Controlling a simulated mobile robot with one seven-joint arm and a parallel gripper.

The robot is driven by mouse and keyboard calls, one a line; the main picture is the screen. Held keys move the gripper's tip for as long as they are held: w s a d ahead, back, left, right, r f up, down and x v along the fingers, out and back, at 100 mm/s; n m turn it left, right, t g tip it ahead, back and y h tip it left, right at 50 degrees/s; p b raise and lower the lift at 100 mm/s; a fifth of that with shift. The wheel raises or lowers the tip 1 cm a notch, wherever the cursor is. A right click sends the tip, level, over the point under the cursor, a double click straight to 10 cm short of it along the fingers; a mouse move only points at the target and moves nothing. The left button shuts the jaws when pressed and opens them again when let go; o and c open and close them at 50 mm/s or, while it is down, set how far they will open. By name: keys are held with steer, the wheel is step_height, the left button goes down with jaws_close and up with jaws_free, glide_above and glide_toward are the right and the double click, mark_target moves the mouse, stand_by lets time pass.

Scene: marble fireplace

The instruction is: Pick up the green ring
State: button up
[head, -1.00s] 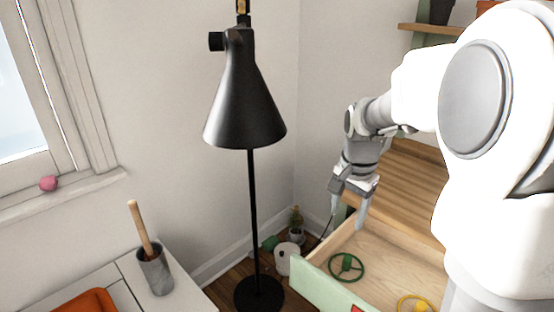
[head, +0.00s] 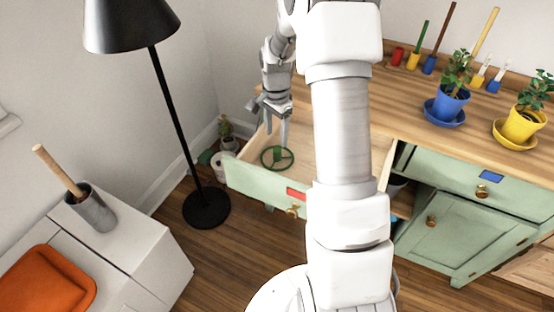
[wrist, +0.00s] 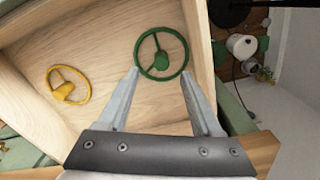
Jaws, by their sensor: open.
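The green ring (head: 277,158) is a wheel-like ring with spokes and a hub, lying in the open drawer (head: 253,180) of the pale green cabinet. It also shows in the wrist view (wrist: 161,71), just beyond my fingertips and between their lines. My gripper (head: 276,146) points down over the drawer, above or close to the ring; the exact height is unclear.
A black floor lamp (head: 172,110) stands left of the drawer. White rolls and a small plant (head: 225,127) are on the floor behind it. Potted plants (head: 452,92) stand on the worktop at right.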

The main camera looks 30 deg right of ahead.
mark_target(276, 150)
step_height(276, 150, down, 8)
steer(key=b, duration=0.3)
steer(key=shift+w, duration=0.15)
jaws_close()
